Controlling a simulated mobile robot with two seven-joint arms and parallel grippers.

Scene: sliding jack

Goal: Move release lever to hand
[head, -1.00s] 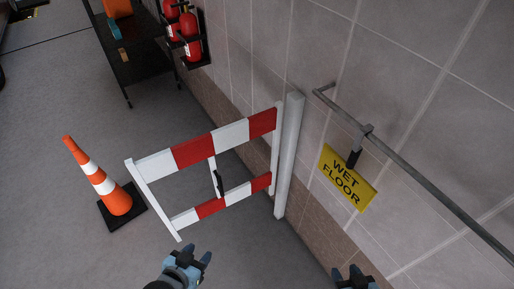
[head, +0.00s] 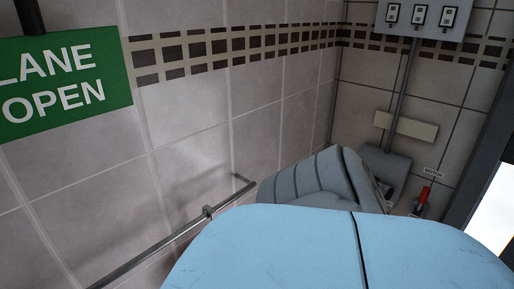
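A small lever with a red handle (head: 425,195) stands upright at the right, beside a small white label (head: 433,172) that seems to read "MOTOR". A small dark part (head: 389,194) sits to its left, and what it is I cannot tell. I cannot tell for certain which one is the release lever. A grey ribbed rounded housing (head: 315,187) stands left of the levers. A large light-blue surface fills the lower foreground and hides what lies below. Neither of my gripper's fingertips shows.
A grey wall rail (head: 165,243) runs along the left wall. A green "LANE OPEN" sign (head: 60,85) hangs upper left. A panel with several switches (head: 420,16) is on the far wall, with a pipe (head: 399,95) below it. A bright opening (head: 495,210) lies at right.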

